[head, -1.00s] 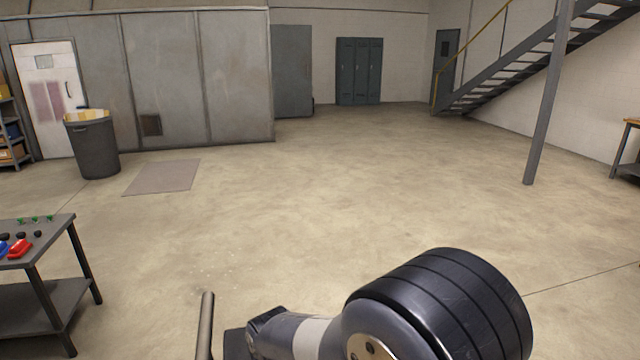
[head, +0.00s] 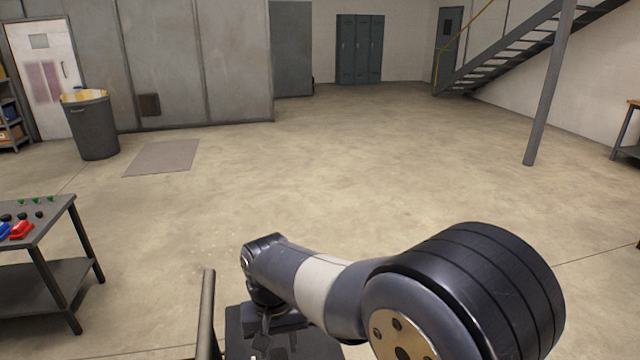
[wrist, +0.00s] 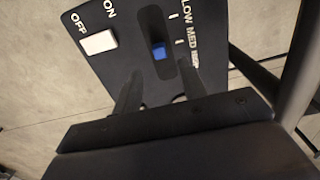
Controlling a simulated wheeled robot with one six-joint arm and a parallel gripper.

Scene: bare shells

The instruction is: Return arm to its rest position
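My arm rises from the bottom of the head view and bends down at its wrist. My gripper (wrist: 159,70) shows in the wrist view as two dark fingers spread apart, with nothing held between them. Beyond the fingers is a dark control panel (wrist: 117,62) with a white OFF/ON switch (wrist: 98,42) and a blue slider (wrist: 159,52) beside LOW and MED marks. I cannot tell how far the fingertips are from the panel. In the head view the gripper is small and dark at the bottom, over a dark plate.
A grey post (head: 207,312) stands just left of my wrist. A metal table (head: 45,225) with red and blue items is at the left. A bin (head: 92,127) and a floor mat (head: 162,157) lie farther back. A stair column (head: 550,95) is at the right. The middle floor is clear.

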